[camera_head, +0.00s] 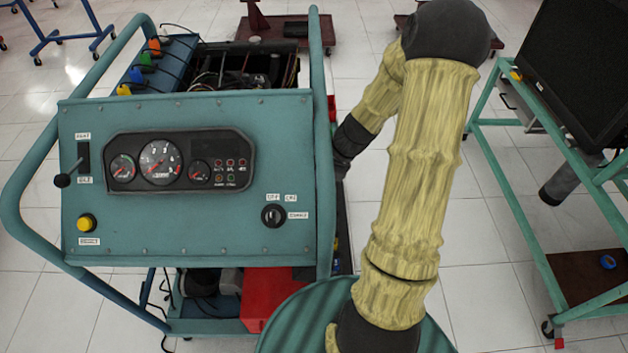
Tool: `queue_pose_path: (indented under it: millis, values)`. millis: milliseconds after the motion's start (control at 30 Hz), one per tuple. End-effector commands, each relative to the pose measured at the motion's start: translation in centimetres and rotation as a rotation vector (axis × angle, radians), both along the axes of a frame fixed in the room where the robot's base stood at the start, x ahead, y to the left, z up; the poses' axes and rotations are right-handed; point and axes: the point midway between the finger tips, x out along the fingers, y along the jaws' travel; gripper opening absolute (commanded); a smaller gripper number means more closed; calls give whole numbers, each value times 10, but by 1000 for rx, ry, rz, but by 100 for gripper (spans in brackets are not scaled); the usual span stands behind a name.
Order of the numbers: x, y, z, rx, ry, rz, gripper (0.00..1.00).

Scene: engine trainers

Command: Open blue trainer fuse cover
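The blue trainer (240,225) is a blue-green engine stand with a tube frame, and its sloped front panel faces me. The panel carries a gauge cluster (180,162), a lever (64,180), a yellow button (86,223) and a key switch (273,215). I cannot make out a fuse cover in this view. My arm rises from the bottom, bends at the top right and reaches down along the trainer's right side. Its dark wrist end goes partly out of sight behind the frame tube near the panel's right edge. My gripper's fingers are hidden.
Behind the panel lie an open engine bay with cables and a blue box (165,65) with coloured connectors. A red box (270,295) sits low on the trainer. A green-framed stand (525,225) with a dark screen (580,70) is at right. White floor separates the stands.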

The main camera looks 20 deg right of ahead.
Motion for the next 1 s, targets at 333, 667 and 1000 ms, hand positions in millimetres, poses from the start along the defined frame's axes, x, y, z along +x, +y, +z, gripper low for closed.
queue_pose_path:
  millis: [333, 667, 1000]
  values:
    - [5, -76, 26, -337, -173, 186, 0]
    - [0, -156, 162, -921, -325, 732, 0]
    - [-8, -73, 273, -959, -410, 1172, 0]
